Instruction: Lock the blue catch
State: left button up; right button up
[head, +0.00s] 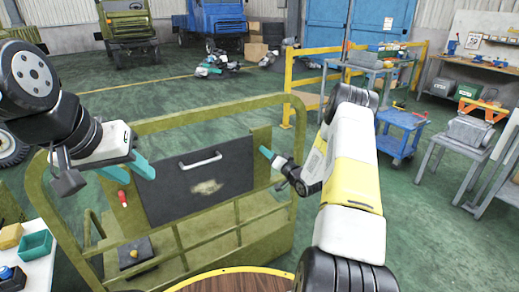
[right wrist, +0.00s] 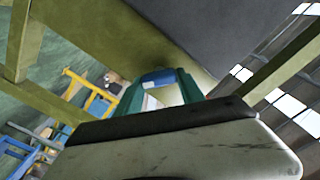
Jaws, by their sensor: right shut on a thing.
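The blue catch (right wrist: 158,77) shows in the right wrist view, between the teal fingers of my right gripper (right wrist: 158,92), which is shut on it. In the head view my right gripper (head: 266,153) is at the right edge of the dark panel (head: 222,188), and the catch is hidden there. The panel has a white handle (head: 201,160) and sits upright in an olive-green frame (head: 257,226). My left gripper (head: 131,170) is open and empty near the panel's left edge. A red catch (head: 123,199) is just below it on the frame.
A dark box with a yellow knob (head: 134,254) sits low inside the frame. A teal bin (head: 35,245) is on a white table at left. A round wooden top (head: 235,283) is at the front. A blue cart (head: 401,124) and grey tables stand at right.

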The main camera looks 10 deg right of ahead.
jog(key=shift+f+m, duration=0.15)
jog(key=shift+m, duration=2.35)
jog(key=shift+f+m, duration=0.1)
jog(key=shift+m, duration=2.4)
jog(key=o, duration=1.4)
jog(key=shift+c, duration=0.2)
jog(key=shift+d, duration=0.1)
jog(key=v, duration=0.7)
jog(key=shift+s, duration=0.4)
jog(key=shift+d+r, duration=0.1)
